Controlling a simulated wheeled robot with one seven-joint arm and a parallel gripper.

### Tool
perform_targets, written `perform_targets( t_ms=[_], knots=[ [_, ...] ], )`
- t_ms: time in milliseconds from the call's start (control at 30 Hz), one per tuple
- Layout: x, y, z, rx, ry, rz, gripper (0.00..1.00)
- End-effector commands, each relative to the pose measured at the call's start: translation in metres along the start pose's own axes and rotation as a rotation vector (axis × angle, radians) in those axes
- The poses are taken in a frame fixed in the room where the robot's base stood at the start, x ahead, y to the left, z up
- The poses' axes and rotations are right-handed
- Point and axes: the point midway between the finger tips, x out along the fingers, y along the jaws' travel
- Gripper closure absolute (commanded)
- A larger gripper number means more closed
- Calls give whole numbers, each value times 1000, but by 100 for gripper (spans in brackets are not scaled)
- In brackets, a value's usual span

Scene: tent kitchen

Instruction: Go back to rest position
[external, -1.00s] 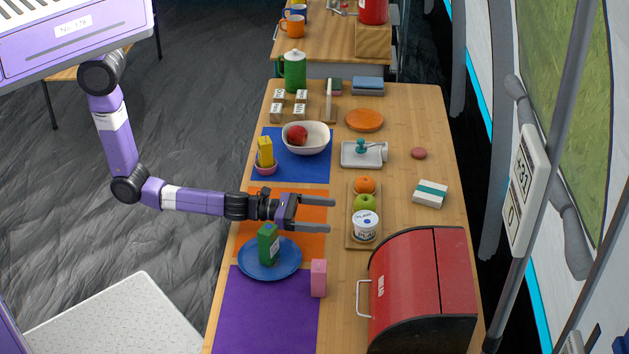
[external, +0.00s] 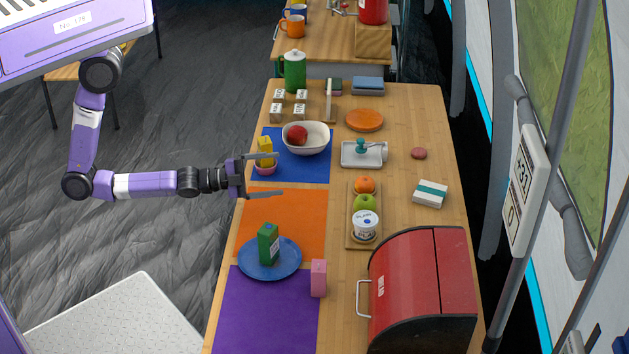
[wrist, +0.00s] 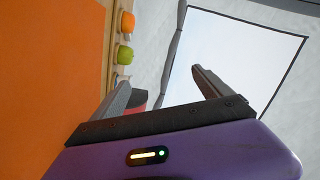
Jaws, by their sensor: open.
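My gripper (external: 264,175) is open and empty. In the external view it reaches over the left edge of the table, above the border between the blue mat (external: 318,170) and the orange mat (external: 290,225). Its fingers point right. One finger passes close to the yellow item (external: 265,146) in the small pink bowl (external: 266,169); I cannot tell whether they touch. In the wrist view both fingers (wrist: 165,90) are spread apart with nothing between them, and the orange mat (wrist: 45,80) fills the left side.
A wooden board (external: 353,238) holds an orange, a green apple and a white tub. A blue plate (external: 285,270) carries a green carton (external: 268,244). A pink box (external: 318,278), a white bowl (external: 318,148) and a red bread box (external: 415,290) stand nearby.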

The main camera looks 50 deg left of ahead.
Motion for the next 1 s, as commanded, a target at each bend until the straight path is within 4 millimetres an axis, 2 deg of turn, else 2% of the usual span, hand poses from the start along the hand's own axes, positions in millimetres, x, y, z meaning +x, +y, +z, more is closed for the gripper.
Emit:
perform_targets(
  t_ms=[33,100,300,500,600,700,800,900,1000],
  knots=[
    [-24,-12,13,-126,-45,-12,12],
    [-53,-28,29,-308,-99,-39,12],
    [-136,-72,60,-735,-246,-156,12],
    [-216,-112,73,-1021,-391,-301,12],
    [-251,-125,74,-1086,-472,-359,12],
    [-279,-132,73,-1104,-552,-391,12],
    [-300,-130,72,-1106,-621,-403,12],
    [-313,-125,71,-1111,-668,-409,12],
    [-316,-125,71,-1112,-681,-415,12]
  ],
)
